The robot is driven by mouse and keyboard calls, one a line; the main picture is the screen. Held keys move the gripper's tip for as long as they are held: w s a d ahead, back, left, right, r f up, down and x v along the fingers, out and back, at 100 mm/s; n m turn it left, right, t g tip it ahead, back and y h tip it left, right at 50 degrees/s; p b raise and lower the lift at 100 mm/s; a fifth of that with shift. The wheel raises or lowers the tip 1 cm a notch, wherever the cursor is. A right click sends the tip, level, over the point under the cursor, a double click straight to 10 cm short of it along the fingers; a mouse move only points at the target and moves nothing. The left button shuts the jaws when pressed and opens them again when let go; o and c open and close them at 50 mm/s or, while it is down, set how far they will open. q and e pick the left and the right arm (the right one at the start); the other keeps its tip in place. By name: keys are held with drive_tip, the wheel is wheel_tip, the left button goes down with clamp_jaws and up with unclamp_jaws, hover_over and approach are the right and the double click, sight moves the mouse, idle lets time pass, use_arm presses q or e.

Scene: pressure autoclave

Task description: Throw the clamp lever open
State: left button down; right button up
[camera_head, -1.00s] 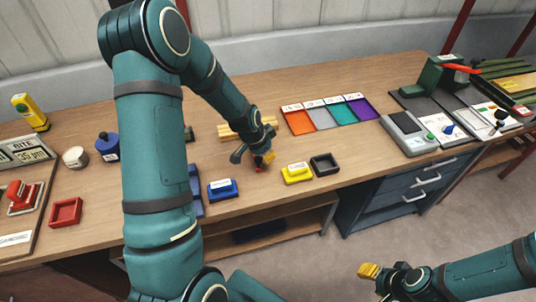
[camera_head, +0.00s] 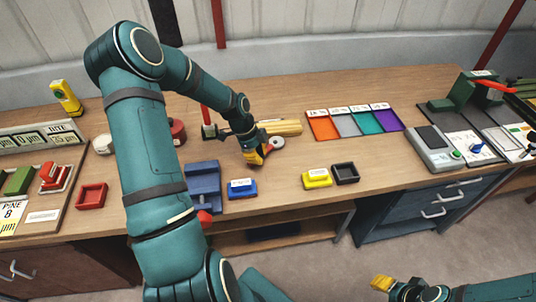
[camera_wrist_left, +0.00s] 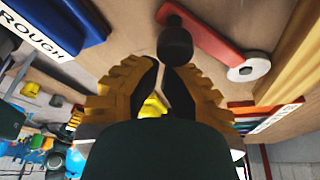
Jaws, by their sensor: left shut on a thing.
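The clamp lever (camera_wrist_left: 215,40) is a red bar with a dark knob (camera_wrist_left: 175,45) at one end and a round grey pivot (camera_wrist_left: 248,67) at the other. In the head view only its pale pivot disc (camera_head: 277,143) shows clearly, beside the wooden blocks; my gripper hides most of the bar. My left gripper (camera_head: 254,155), with yellow ribbed fingers, is low over the bench just left of the pivot. In the left wrist view its fingers (camera_wrist_left: 164,82) are closed together at the knob. My right gripper (camera_head: 381,283) hangs in front of the bench, away from the lever.
A blue block labelled ROUGH (camera_head: 242,189) and a blue fixture (camera_head: 204,174) are close to my left gripper. A yellow block (camera_head: 317,179) and black tray (camera_head: 346,174) are to the right. Wooden blocks (camera_head: 283,128) are behind. Coloured trays (camera_head: 323,127) stand further right.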

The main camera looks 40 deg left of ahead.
use_arm(q)
drive_tip(key=a+m+g+p, duration=0.1)
drive_tip(key=a+m, duration=0.2)
drive_tip(key=shift+a+m, duration=0.3)
drive_tip(key=shift+a, duration=0.1)
drive_tip(key=shift+w+a+m+g, duration=0.3)
drive_tip(key=shift+a+m+g, duration=0.1)
drive_tip(key=shift+a+m, duration=0.55)
drive_tip(key=shift+w+a+m+g, duration=0.25)
drive_tip(key=shift+a+m+g, duration=0.15)
drive_tip(key=shift+a+m, duration=0.55)
use_arm(e)
drive_tip(key=shift+r, duration=0.7)
use_arm(q)
drive_tip(key=shift+d, duration=0.1)
